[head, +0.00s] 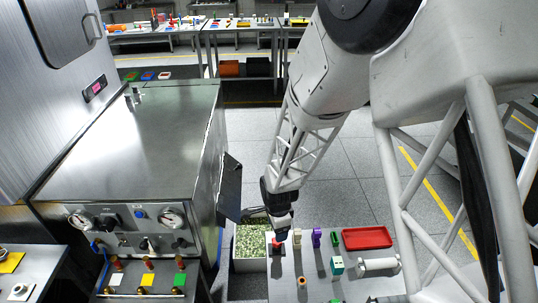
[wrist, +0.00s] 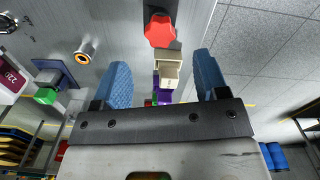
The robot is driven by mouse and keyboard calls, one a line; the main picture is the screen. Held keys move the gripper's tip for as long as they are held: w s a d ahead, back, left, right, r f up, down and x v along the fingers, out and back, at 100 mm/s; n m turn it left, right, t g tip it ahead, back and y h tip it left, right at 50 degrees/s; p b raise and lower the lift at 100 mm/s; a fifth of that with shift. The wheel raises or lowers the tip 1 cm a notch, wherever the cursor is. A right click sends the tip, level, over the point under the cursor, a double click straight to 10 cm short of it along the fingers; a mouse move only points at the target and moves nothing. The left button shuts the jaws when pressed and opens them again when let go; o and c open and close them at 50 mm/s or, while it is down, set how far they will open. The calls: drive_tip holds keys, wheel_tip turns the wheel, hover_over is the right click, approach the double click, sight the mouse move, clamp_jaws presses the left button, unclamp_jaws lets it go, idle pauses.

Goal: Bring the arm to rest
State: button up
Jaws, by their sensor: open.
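My gripper (head: 281,234) hangs low over the left edge of the small table in the head view, close above a red piece on a dark base. In the wrist view my gripper (wrist: 163,76) has its two blue fingers wide apart. A red hexagonal knob (wrist: 160,30) on a dark base lies beyond the fingertips. A beige block (wrist: 167,68) and a purple block (wrist: 160,88) appear in the space between the fingers, apparently standing on the table. I see nothing held.
The table also bears a red tray (head: 367,238), a green and white block (head: 337,266), a white cylinder (head: 378,265) and a ring (head: 302,282). A white bin with green shreds (head: 250,243) stands left of my gripper, beside a steel cabinet (head: 135,140). Open floor lies behind.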

drive_tip(key=s+d+r+n+t, duration=0.1)
drive_tip(key=s+d+r+n, duration=0.2)
drive_tip(key=r, duration=0.7)
drive_tip(key=s+d+r+n, duration=0.3)
drive_tip(key=s+r, duration=0.1)
drive_tip(key=r, duration=0.6)
drive_tip(key=s+d+r+n, duration=0.3)
drive_tip(key=s+r+n, duration=0.1)
drive_tip(key=s+r, duration=0.3)
drive_tip(key=s+d+r+n+t, duration=0.1)
drive_tip(key=s+d+r+n, duration=0.2)
drive_tip(key=s+r, duration=0.5)
drive_tip(key=shift+s+d+n+t, duration=0.2)
drive_tip(key=shift+s+n+t, duration=0.1)
drive_tip(key=shift+s+n, duration=0.8)
drive_tip(key=shift+s, duration=0.1)
